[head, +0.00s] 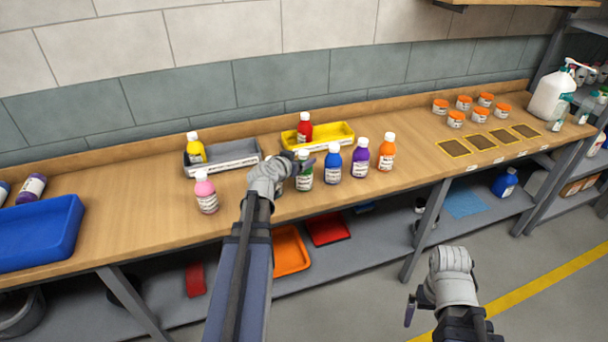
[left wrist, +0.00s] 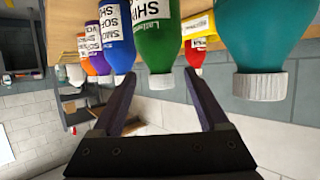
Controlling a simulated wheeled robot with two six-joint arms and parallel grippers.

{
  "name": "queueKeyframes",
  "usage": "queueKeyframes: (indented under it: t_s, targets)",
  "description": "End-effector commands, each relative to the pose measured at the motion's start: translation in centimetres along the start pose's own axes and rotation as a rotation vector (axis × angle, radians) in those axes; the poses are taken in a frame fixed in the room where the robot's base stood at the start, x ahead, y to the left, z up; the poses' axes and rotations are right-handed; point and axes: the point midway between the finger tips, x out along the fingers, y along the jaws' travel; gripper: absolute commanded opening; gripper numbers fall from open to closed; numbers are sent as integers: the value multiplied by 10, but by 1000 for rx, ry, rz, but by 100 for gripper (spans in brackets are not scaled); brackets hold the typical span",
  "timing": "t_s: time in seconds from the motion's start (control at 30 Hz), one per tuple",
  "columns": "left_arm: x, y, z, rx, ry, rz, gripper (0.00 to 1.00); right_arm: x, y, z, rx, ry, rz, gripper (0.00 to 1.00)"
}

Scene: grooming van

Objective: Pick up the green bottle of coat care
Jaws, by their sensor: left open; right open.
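The green bottle (head: 304,181) stands upright on the wooden bench, partly covered by my left gripper (head: 298,162). In the left wrist view, which looks upside down, the green bottle (left wrist: 160,35) is straight ahead. Its white cap appears between the tips of my open left gripper (left wrist: 162,85), which holds nothing. I cannot tell whether a finger touches it. A teal bottle (left wrist: 265,40) is close on the right of that view; my gripper mostly hides it in the head view. My right gripper (head: 416,305) is open and empty, low over the floor in front of the bench.
Blue (head: 332,165), purple (head: 360,160) and orange (head: 387,153) bottles stand in a row right of the green one. A pink bottle (head: 206,195) stands left. Grey (head: 235,160) and yellow (head: 335,134) trays are behind. A blue bin (head: 40,235) sits at far left.

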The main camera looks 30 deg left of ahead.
Motion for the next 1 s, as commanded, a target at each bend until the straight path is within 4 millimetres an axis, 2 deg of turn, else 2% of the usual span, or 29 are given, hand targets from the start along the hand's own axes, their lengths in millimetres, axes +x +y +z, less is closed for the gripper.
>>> queueKeyframes:
  t_s: [0.03, 0.27, 0.6, 0.87, 1.0]
  targets:
    - [8, 0, 1, 1, 0, 1, 77, 4, 0, 0, 0, 0, 0, 100]
    - [13, -1, 0, 1, 0, 0, 77, 6, 0, 0, 0, 0, 0, 100]
    - [59, -2, 1, 2, 0, 1, 77, 23, -2, -2, 0, 0, 0, 100]
    - [60, -1, -1, 1, 0, -1, 77, 22, -2, -1, 0, 0, 0, 100]
    - [60, -1, -1, 1, 0, 0, 61, 22, -2, -1, 0, 0, 0, 100]
